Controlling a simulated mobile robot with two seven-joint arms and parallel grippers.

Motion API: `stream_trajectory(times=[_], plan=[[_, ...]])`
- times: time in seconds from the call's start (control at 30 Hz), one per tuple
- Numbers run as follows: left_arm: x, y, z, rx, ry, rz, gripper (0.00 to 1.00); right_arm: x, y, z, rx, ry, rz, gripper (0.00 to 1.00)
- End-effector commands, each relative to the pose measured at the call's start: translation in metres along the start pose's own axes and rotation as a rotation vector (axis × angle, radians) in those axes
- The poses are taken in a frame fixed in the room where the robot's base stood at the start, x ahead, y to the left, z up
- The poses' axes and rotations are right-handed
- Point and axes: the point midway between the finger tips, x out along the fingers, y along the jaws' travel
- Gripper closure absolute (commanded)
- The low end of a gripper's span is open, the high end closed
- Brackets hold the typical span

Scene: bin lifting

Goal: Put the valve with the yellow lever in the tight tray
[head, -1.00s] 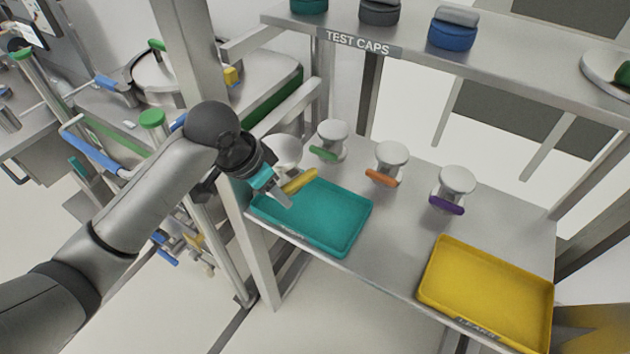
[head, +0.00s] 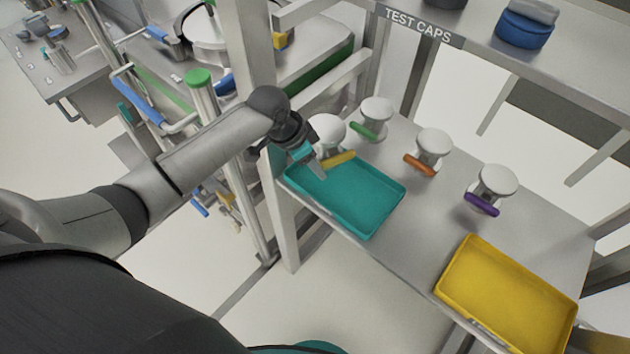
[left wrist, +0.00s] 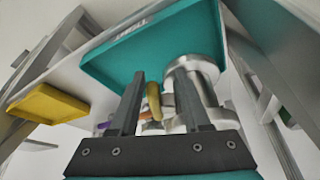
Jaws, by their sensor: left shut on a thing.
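The valve with the yellow lever (head: 328,127) has a round pale metal top and stands upright at the far left edge of the teal tray (head: 355,205). Its yellow lever (head: 340,159) points toward the tray. My left gripper (head: 318,168) is at the lever, over the tray's far left corner. In the left wrist view, the lever (left wrist: 153,100) shows between the two fingers, with the valve's metal body (left wrist: 197,72) beside it. My gripper is shut on this valve. Whether the valve's base touches the shelf is hidden. My right gripper is out of view.
Valves with green (head: 376,115), orange (head: 433,148) and purple (head: 494,185) levers stand on the metal shelf. A yellow tray (head: 508,300) lies at front right. A post (head: 283,225) stands just left of the teal tray. The upper shelf (head: 420,25) overhangs behind.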

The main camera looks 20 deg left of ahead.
Motion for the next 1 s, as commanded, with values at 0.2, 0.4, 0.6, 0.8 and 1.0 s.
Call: stream_trajectory(times=[0.2,0.4,0.6,0.8,1.0], plan=[[0.022,-0.002,0.006,0.002,0.01,-0.005,1.0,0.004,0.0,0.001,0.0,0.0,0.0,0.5],[0.038,-0.001,0.013,0.001,0.008,-0.003,1.0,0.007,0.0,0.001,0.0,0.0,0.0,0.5],[0.06,-0.001,0.022,0.002,0.01,-0.004,1.0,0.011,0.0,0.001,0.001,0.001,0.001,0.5],[0.063,-0.002,0.023,0.004,0.011,-0.006,1.0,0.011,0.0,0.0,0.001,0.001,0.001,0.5],[0.064,-0.002,0.023,0.003,0.01,-0.005,1.0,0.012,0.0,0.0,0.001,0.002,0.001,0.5]])
